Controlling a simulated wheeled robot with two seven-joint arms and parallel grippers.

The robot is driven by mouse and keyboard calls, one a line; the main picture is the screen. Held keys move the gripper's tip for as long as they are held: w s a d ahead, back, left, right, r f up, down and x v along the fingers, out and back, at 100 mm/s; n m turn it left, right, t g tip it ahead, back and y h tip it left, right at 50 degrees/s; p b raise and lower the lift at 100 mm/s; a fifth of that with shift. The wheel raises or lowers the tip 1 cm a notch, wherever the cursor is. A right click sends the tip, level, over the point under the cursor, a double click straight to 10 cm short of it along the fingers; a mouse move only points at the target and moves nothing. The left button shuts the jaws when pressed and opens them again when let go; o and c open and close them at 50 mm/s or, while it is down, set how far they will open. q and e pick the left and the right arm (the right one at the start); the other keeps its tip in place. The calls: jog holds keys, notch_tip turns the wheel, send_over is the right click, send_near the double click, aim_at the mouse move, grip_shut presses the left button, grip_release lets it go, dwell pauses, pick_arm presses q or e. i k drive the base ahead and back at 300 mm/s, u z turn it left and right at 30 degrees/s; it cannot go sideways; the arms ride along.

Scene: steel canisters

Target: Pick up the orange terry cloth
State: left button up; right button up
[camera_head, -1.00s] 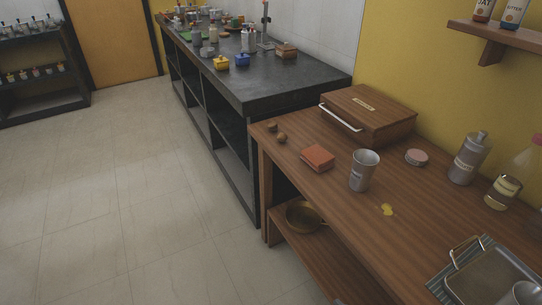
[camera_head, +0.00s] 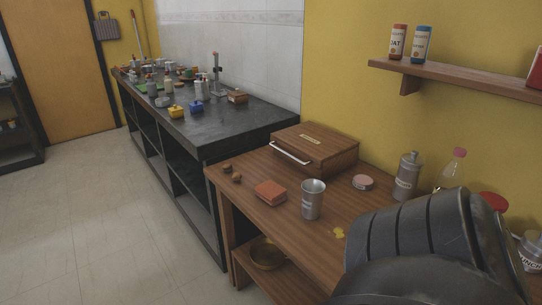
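The orange terry cloth (camera_head: 270,192) looks like a small folded block. It lies on the wooden table (camera_head: 262,225), left of a steel cup (camera_head: 313,199) and in front of a wooden box. A dark part of my own arm fills the lower right of the view and hides the right part of the table. Neither gripper's fingers show.
The wooden box (camera_head: 316,150) with a metal handle stands at the back of the table. Two small brown knobs (camera_head: 232,173) lie near the left edge. A steel canister (camera_head: 407,176), a pink round tin (camera_head: 362,182) and yellow bits (camera_head: 338,233) are to the right. A black counter (camera_head: 215,137) stands behind.

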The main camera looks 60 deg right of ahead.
aim_at(273, 194)
jog(key=z, duration=1.2)
jog(key=i, duration=0.1)
jog(key=z, duration=0.15)
